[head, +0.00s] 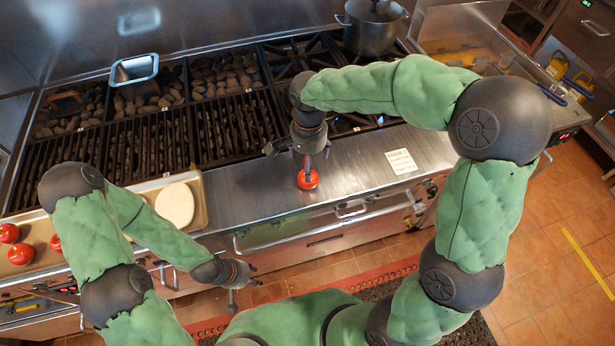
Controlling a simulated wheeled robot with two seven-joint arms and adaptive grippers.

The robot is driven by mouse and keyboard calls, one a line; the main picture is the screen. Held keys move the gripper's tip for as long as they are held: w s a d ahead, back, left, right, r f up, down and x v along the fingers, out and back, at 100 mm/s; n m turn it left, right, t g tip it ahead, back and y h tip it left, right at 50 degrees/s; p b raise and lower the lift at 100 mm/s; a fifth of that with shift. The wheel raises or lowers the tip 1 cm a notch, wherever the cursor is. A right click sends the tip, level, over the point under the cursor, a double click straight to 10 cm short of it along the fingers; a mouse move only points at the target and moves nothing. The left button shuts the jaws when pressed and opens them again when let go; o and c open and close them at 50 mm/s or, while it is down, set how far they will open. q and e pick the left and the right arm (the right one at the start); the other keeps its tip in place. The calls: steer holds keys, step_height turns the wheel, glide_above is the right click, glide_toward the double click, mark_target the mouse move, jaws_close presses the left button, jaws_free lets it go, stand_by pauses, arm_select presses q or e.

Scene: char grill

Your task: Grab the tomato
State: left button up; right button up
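A red tomato (308,181) is at the front of the steel counter, right of the tray. My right gripper (307,169) points down at it, with a fingertip overlapping its top. From this angle I cannot tell whether the fingers are closed around it, or whether it rests on the counter. More red tomatoes, one of them (21,254), lie at the left on a tan tray, partly hidden by my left arm. My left gripper (245,290) is low in front of the counter, away from the tomatoes, with its fingers apart and nothing between them.
A char grill (150,140) with dark grates lies behind the counter (350,165), with a metal pan (135,70) on it. A pot (370,30) stands at the back. A pale round item (175,204) lies on the tray (200,215). A white card (401,161) lies on the counter.

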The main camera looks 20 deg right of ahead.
step_height(320, 180, down, 2)
steer(key=shift+w, duration=0.15)
steer(key=shift+f, duration=0.3)
steer(key=f, duration=0.1)
steer(key=f+b, duration=0.1)
steer(key=f, duration=0.1)
steer(key=f+b, duration=0.1)
steer(key=shift+s+a+f, duration=0.1)
steer(key=shift+s+f, duration=0.25)
steer(key=shift+s, duration=0.05)
steer(key=c, duration=1.3)
